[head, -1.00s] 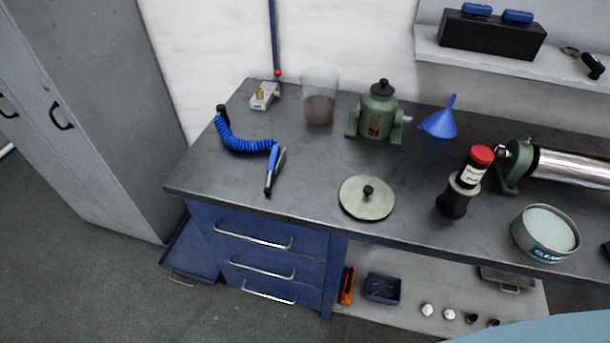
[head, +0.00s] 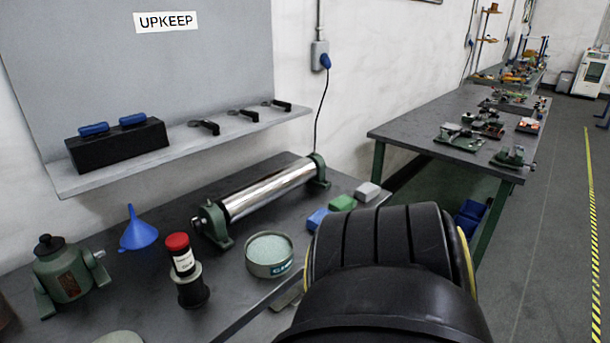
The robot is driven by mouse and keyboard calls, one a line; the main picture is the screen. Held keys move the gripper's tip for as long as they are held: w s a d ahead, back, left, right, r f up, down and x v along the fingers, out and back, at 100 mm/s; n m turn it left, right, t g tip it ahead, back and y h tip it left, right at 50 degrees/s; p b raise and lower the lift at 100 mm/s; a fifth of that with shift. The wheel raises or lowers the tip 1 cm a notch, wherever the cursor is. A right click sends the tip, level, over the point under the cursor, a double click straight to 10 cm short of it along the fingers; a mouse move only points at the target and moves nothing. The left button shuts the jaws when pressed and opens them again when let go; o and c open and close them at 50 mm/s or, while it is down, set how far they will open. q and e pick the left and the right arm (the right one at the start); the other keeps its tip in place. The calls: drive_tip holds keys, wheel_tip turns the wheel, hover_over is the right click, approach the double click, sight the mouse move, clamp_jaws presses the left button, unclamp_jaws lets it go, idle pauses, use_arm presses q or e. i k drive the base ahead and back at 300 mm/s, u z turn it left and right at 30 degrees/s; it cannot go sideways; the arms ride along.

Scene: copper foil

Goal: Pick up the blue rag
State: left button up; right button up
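A small blue folded piece, which looks like the blue rag (head: 317,219), lies on the dark workbench (head: 232,272) near its right end. It is beside a green piece (head: 342,202) and a grey piece (head: 367,191), which form a row with it. It is to the right of the round tin (head: 271,256) and in front of the steel roller (head: 268,187). A large black ribbed shape close to the camera covers the bench just below the blue piece. Neither of my grippers is in view.
A red-capped bottle (head: 184,258), a blue funnel (head: 138,233) and a green machine (head: 68,272) stand on the left of the bench. A wall shelf (head: 215,138) hangs above. A second table (head: 424,117) stands to the right, with open floor beyond.

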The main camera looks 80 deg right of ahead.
sight(314, 221)
drive_tip(key=z, duration=2.6)
